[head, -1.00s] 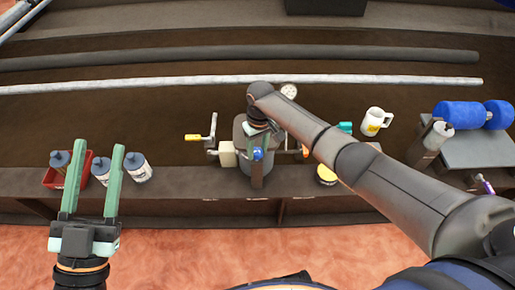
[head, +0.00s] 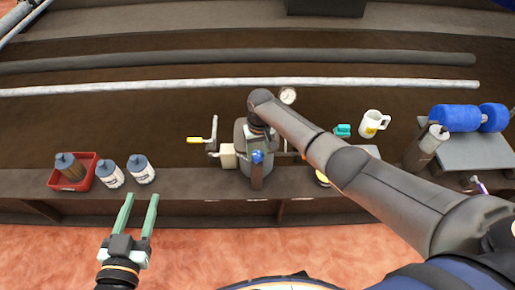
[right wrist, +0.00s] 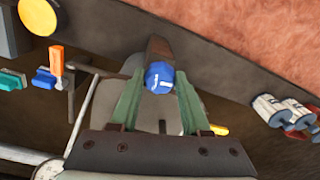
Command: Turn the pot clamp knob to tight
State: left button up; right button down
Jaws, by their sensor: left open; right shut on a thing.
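The grey pot (head: 243,133) stands at the bench's front edge, mostly under my right arm in the head view. The blue clamp knob (head: 257,157) sits at its front, above a brown upright post (head: 257,180). The knob also shows in the right wrist view (right wrist: 158,79), between the green fingers of my right gripper (right wrist: 160,72), which is shut on it. How far the knob is turned cannot be told. My left gripper (head: 142,195) is open and empty, in front of the bench at the lower left, well away from the pot.
A crank with a yellow handle (head: 195,140) and a cream block (head: 228,156) are left of the pot. A gauge (head: 288,95) is behind it. Bottles (head: 140,168) and a red bin (head: 88,182) stand at left, a white mug (head: 372,124) at right.

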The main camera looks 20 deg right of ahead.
jog(key=m+p, duration=0.2)
jog(key=m, duration=0.1)
jog(key=shift+r, duration=0.1)
jog(key=shift+a+m+p, duration=0.1)
jog(key=shift+m+p, duration=0.25)
jog(key=shift+m, duration=0.15)
pick_arm(q)
jog(key=s+f+g, duration=0.3)
jog(key=f, duration=0.3)
jog(key=s+f+n+g+y, duration=0.1)
jog(key=s+f+g, duration=0.2)
jog(key=f, duration=0.3)
jog(key=shift+s+d+n+g+p, duration=0.2)
jog(key=shift+s+n+g+p, duration=0.15)
jog(key=shift+s, duration=0.35)
pick_arm(e)
jog(key=shift+m, duration=1.1)
jog(key=shift+c, duration=1.8)
grip_release()
